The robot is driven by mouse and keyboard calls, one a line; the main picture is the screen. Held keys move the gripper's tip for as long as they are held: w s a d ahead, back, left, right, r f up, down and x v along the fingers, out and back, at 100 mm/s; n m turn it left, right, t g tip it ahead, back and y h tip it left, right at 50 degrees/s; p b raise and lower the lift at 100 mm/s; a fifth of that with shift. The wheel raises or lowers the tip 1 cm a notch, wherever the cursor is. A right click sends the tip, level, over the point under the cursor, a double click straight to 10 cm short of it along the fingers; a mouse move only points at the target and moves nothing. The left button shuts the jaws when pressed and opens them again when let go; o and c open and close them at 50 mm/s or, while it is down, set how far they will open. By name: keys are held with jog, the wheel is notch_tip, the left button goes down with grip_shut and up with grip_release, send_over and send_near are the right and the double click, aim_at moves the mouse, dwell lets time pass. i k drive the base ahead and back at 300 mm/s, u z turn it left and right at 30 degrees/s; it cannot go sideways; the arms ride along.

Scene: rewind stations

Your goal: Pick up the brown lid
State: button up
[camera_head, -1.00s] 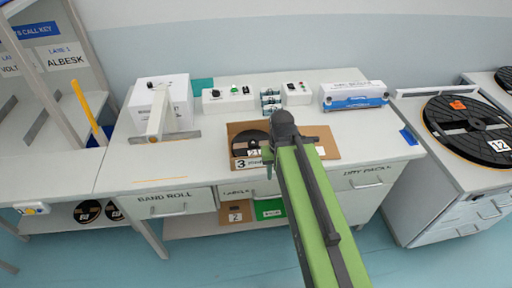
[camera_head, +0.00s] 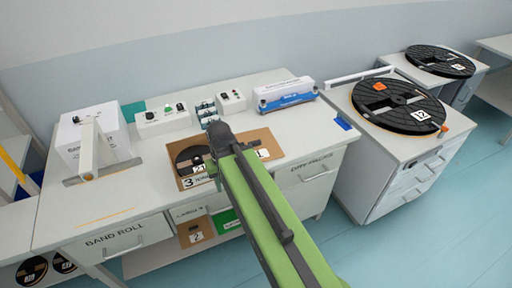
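A flat brown cardboard piece (camera_head: 268,139) lies on the middle bench, with a black reel marked 21 (camera_head: 190,157) on its left part and a label 3 at its front. Another brown cardboard piece (camera_head: 190,229), labelled 2, is on the shelf under the bench. I cannot tell which of these, if either, is the brown lid. My green arm reaches up across the view. My gripper (camera_head: 221,140) is at its dark far end, in front of the bench cardboard and hiding its middle. Its fingers do not show clearly, and I cannot tell whether it touches anything.
A white box with an arm-like stand (camera_head: 97,140), control boxes (camera_head: 163,120) and a blue-white carton (camera_head: 286,93) stand on the bench (camera_head: 120,190). At right, a cabinet (camera_head: 385,165) holds a large black reel marked 12 (camera_head: 396,104). Blue floor (camera_head: 440,235) is clear at front right.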

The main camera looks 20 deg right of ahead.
aim_at(265, 145)
jog(key=u, duration=0.15)
jog(key=k, duration=0.1)
jog(key=u, duration=3.05)
jog(key=k, duration=1.6)
jog(key=z, duration=1)
jog(key=i, duration=1)
jog(key=u, duration=0.1)
